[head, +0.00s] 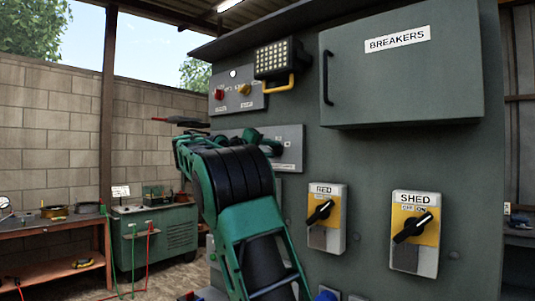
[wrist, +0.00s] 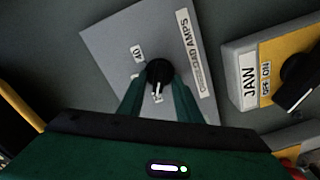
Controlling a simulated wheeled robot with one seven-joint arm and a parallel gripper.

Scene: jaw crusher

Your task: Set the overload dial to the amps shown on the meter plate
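The overload dial (wrist: 158,72) is a round black knob on a tilted grey plate (wrist: 112,38) marked "OVERLOAD AMPS" in the wrist view. A small label that seems to read 40 sits near it; other marks around the knob are partly hidden. My gripper (wrist: 160,86) has its green fingers on both sides of the knob, with no clear gap. In the head view my arm hides the dial, and part of its grey plate (head: 291,146) shows behind the gripper (head: 262,141). I cannot make out a readable amps value on any meter plate.
The JAW switch (wrist: 290,78) is close to the right of the dial plate. The RED (head: 324,215) and SHED (head: 414,235) switches, the BREAKERS box (head: 405,75) and a yellow-handled lamp (head: 278,62) are on the same panel. A green machine (head: 155,240) and workbench (head: 50,228) stand left.

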